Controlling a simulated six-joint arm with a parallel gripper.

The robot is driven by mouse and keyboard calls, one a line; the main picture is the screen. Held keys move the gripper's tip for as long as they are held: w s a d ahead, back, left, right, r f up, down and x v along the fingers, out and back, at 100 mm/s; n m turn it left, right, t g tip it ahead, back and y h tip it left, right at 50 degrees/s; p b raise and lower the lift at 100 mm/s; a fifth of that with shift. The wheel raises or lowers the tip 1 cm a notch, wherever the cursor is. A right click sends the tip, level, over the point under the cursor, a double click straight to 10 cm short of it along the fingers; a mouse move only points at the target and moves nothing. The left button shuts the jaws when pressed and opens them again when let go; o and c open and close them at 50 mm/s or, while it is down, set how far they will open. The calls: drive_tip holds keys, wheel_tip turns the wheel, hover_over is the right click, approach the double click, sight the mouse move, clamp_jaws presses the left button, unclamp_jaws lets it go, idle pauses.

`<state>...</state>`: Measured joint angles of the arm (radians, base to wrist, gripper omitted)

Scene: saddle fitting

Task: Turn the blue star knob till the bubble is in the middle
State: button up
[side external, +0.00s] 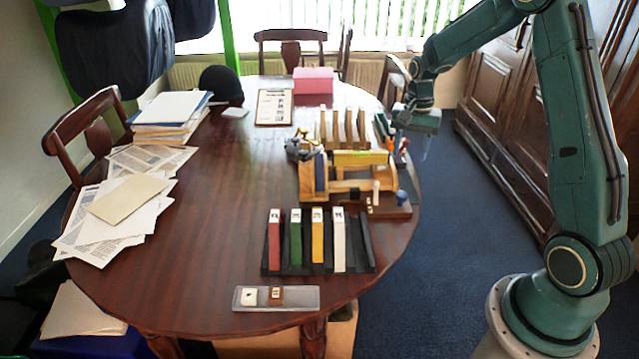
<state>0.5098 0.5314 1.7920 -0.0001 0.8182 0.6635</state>
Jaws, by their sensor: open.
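A small blue knob (401,197) sits at the right front corner of a wooden fixture (385,211) on the table. Its star shape is too small to make out. No bubble can be made out in this view. My gripper (424,154) is open and hangs past the table's right edge, above and behind the knob and apart from it. Nothing shows between its fingers. A yellow bar (360,158) lies across the fixture.
A black rack (360,240) with red, green, yellow and white upright pieces stands in front of the fixture. A grey tray (305,299) holds two small blocks. Wooden slats (335,125) stand behind. Papers (125,205) lie left; the table's middle left is clear.

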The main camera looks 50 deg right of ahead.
sight(402, 194)
drive_tip(key=shift+f, duration=0.1)
wheel_tip(402, 194, down, 14)
drive_tip(key=shift+r, duration=0.2)
idle(0.6)
drive_tip(key=c, duration=0.9)
drive_tip(key=shift+c, duration=0.2)
